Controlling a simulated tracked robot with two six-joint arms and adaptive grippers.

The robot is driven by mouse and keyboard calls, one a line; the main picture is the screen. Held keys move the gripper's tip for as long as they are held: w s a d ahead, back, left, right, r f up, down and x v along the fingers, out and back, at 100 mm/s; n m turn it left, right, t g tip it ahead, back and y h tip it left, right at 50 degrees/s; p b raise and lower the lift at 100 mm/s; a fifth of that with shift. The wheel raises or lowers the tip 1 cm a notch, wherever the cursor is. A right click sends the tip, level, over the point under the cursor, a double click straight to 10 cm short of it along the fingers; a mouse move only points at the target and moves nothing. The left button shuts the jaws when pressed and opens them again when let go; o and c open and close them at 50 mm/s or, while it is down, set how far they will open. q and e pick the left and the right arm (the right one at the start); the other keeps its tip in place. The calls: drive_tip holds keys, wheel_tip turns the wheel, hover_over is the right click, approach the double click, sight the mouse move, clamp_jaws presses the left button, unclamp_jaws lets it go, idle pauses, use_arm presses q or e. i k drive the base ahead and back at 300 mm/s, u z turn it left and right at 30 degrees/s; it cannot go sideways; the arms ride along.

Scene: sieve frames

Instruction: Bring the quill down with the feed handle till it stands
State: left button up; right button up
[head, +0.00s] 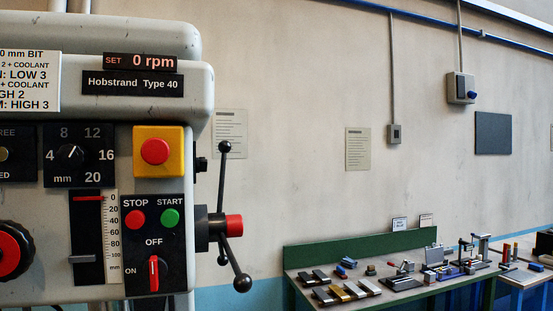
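The drill press head (185,100) fills the left of the head view. Its feed handle (234,226) is on the right side, a red-ended hub with ball-ended black spokes, one pointing up and others down to the right. The display (140,62) reads SET 0 rpm. The switch (154,273) has a red knob beside OFF and ON. The quill is out of view below. Neither gripper is in view.
A workbench (375,243) with a green backboard stands at the lower right, carrying several small tools and blocks. STOP (135,219) and START (170,218) buttons and a red emergency button (155,151) sit on the press front. Open room shows right of the handle.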

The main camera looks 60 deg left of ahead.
sight(222, 226)
drive_tip(key=z, duration=0.05)
drive_tip(key=k, duration=0.5)
drive_tip(key=z, duration=0.5)
drive_tip(key=i, duration=0.9)
drive_tip(key=u, duration=2.05)
